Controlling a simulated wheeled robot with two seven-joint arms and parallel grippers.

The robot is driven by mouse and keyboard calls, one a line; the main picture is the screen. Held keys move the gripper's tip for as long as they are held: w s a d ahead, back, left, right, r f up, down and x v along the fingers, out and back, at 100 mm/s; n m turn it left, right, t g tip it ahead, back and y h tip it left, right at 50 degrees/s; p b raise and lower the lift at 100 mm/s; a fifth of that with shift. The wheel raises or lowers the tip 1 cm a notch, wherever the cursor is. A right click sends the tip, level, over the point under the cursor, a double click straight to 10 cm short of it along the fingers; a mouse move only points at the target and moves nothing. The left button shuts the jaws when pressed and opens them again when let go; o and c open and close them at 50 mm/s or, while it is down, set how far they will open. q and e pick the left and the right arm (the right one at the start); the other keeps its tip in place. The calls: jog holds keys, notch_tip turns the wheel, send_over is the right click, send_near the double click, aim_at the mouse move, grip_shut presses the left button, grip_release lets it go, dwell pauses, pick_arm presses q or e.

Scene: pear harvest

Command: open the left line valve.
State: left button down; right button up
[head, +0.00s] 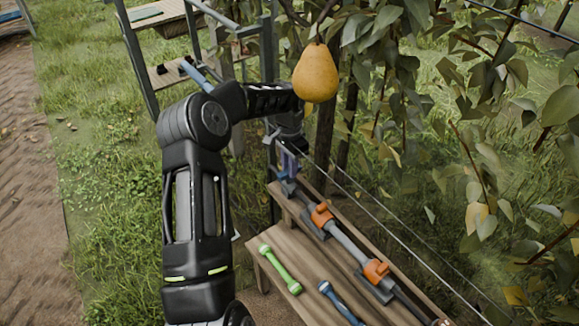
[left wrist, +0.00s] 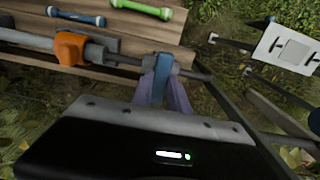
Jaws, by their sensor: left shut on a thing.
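The left line valve's blue handle (left wrist: 161,74) shows in the left wrist view, upright in the picture and across the grey pipe (left wrist: 103,51). My left gripper (left wrist: 164,92) is shut on this handle, with its purple fingers on both sides of it. In the head view my left gripper (head: 289,163) is at the far end of the pipe (head: 347,243), below a hanging pear. The handle is mostly hidden there by the gripper and wrist. My right gripper is not in view.
A yellow pear (head: 315,74) hangs close beside my left wrist. Orange fittings (head: 321,215) sit on the pipe along the wooden bench (head: 290,250). A green piece (head: 281,269) and a blue piece (head: 340,302) lie on the bench. Leafy branches and wires fill the right side.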

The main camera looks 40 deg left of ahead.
pick_arm(q)
jog(key=n+b, duration=0.2)
jog(key=n, duration=0.2)
jog(key=shift+b, duration=0.3)
jog(key=n+b, duration=0.1)
jog(key=n, duration=0.2)
jog(key=shift+w+n, duration=0.1)
jog(key=shift+n, duration=0.3)
jog(key=n+b, duration=0.1)
jog(key=n, duration=0.9)
jog(key=c, duration=1.3)
grip_release()
